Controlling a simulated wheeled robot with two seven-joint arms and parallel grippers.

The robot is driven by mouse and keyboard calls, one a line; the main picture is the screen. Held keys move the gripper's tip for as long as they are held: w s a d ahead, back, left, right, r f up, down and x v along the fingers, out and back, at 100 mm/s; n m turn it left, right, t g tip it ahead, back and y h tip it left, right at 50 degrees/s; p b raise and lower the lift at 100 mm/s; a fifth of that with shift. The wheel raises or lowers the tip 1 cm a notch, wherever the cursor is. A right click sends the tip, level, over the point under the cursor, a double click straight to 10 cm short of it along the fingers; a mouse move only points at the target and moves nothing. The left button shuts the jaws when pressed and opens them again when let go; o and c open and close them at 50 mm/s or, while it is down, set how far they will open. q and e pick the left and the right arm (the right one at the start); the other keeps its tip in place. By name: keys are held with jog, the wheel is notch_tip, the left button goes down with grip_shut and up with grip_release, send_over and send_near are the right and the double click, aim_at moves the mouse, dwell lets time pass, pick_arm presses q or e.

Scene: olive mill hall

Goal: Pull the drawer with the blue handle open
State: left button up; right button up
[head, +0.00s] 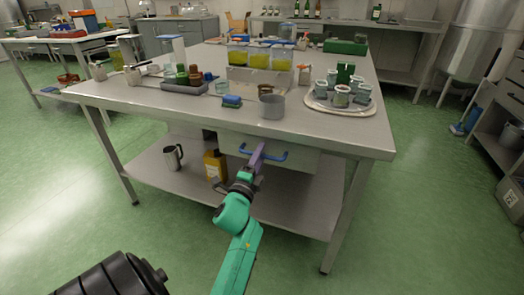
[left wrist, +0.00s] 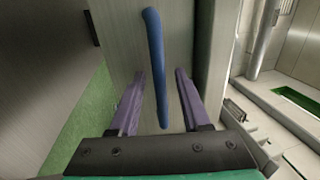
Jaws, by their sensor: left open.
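The drawer (head: 305,160) is under the front edge of the steel table, and its pale front looks shut. Its blue handle (head: 278,156) is a horizontal bar, partly hidden behind my gripper. My left gripper (head: 259,155) reaches up to the handle's middle, with purple fingers. In the left wrist view, the blue handle (left wrist: 156,65) runs upright between the two open fingers (left wrist: 160,98). A gap shows on both sides of it, and I cannot tell how deep it sits between them. The drawer front (left wrist: 120,35) lies behind it. My right gripper is not in view.
The table (head: 200,110) carries a tray of glass jars (head: 318,104), a grey pot (head: 271,107) and yellow-green containers (head: 259,58). On the lower shelf (head: 285,205) stand a metal jug (head: 173,157) and a yellow bottle (head: 215,165). The green floor in front is clear.

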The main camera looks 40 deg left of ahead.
pick_arm(q)
grip_shut()
dwell(1.4)
